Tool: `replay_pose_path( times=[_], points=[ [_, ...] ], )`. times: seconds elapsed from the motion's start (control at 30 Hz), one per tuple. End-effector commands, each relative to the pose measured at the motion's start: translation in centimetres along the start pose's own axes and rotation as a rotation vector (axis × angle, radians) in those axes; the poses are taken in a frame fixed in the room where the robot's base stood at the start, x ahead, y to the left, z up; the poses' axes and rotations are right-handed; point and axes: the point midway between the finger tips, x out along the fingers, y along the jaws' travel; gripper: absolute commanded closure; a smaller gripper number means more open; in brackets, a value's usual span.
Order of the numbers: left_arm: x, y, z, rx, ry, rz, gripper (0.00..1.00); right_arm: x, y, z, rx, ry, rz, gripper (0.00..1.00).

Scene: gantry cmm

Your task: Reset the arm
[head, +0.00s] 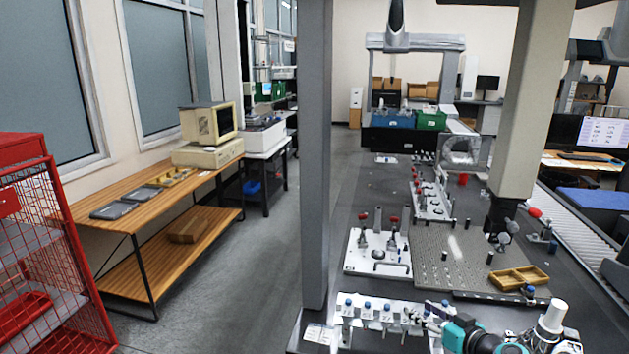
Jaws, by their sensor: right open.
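My right arm comes in at the bottom right of the head view. Its gripper (413,317) is open, low over the near edge of the dark table, close to the right end of a row of small blue-capped items on a light rack (375,312). I cannot tell whether it touches the rack. Nothing shows between its fingers. My left gripper is not in view.
The dark table (370,210) holds a white fixture plate with red-tipped clamps (378,252), a perforated plate (455,262) and a yellow tray (518,278). A red cage (45,250) stands far left.

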Motion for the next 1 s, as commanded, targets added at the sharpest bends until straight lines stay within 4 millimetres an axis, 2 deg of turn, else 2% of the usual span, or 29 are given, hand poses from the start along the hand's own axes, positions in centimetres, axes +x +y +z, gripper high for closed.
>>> replay_pose_path(
  times=[0.03, 0.2, 0.3, 0.43, 0.53, 0.7, 0.83, 1.0],
  points=[
    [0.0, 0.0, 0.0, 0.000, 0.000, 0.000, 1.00, -0.3, -3.1, 0.1, 0.017, -0.066, -0.015, 0.52],
    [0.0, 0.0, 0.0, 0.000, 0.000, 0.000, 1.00, -2.9, -10.7, 2.1, 0.080, -0.284, 0.002, 0.52],
    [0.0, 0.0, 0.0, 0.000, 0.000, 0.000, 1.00, -5.4, -14.3, 3.8, 0.103, -0.396, 0.043, 0.52],
    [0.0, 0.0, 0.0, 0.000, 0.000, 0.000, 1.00, -9.3, -17.7, 6.4, 0.118, -0.515, 0.123, 0.52],
    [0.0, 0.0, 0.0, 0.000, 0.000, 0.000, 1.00, -12.5, -19.4, 8.4, 0.119, -0.579, 0.199, 0.52],
    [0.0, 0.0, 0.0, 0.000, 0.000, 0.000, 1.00, -16.5, -20.3, 10.9, 0.110, -0.628, 0.314, 0.52],
    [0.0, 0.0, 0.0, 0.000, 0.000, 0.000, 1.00, -18.0, -20.3, 11.7, 0.106, -0.636, 0.365, 0.52],
    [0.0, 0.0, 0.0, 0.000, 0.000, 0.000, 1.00, -18.4, -20.2, 11.9, 0.106, -0.636, 0.383, 0.52]
  ],
)
